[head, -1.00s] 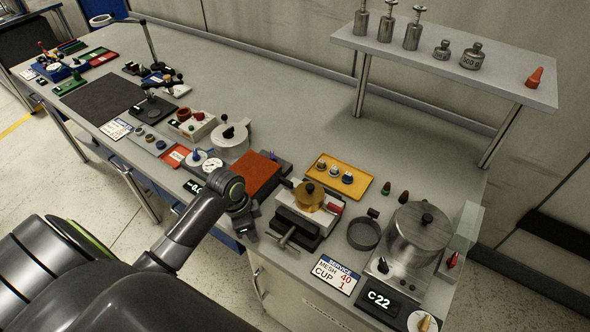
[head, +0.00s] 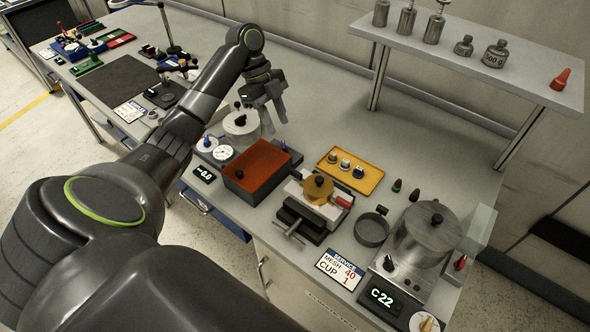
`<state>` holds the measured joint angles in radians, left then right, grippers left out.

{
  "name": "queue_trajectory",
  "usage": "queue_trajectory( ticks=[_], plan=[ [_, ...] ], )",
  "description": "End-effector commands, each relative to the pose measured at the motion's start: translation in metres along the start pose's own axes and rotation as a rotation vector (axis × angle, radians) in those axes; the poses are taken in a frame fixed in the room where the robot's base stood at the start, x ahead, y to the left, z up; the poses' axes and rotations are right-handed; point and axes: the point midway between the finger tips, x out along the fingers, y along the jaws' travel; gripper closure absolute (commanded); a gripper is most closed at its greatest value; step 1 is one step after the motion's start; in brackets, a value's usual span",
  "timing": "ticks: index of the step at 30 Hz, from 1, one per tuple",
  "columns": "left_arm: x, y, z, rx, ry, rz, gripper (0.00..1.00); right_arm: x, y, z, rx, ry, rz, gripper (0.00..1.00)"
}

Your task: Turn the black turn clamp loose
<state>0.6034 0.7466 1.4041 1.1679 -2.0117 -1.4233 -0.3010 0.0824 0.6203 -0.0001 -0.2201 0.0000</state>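A round white drum-like part (head: 236,130) stands on the bench left of centre, with a small black knob (head: 241,120) on top. This may be the black turn clamp; at this size I cannot be sure. My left gripper (head: 273,122) hangs fingers-down just right of the white part. Its two fingers look spread, with nothing seen between them. I cannot tell whether it touches the part. My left arm hides the bench further left. My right gripper is not in view.
An orange-topped box (head: 262,160) stands in front of the gripper. A vise (head: 300,218), a yellow tray (head: 349,172) and a steel pot (head: 425,240) are to the right. A raised shelf (head: 480,75) carries metal weights. The bench behind the gripper is clear.

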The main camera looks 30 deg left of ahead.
Motion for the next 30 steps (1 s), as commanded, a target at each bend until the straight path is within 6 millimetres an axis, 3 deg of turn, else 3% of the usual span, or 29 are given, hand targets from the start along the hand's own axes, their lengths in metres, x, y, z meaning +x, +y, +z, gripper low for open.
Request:
queue_trajectory(
  ticks=[3, 19, 30],
  plan=[
    [0.025, 0.0, 0.002, 0.0, 0.001, 0.0, 0.67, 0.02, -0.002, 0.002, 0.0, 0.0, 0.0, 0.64],
    [0.105, 0.0, 0.002, -0.001, 0.0, -0.001, 0.67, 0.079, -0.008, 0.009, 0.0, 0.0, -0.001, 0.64],
    [0.151, 0.0, 0.0, -0.003, 0.001, 0.0, 0.67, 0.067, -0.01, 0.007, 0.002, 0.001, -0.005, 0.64]
  ],
)
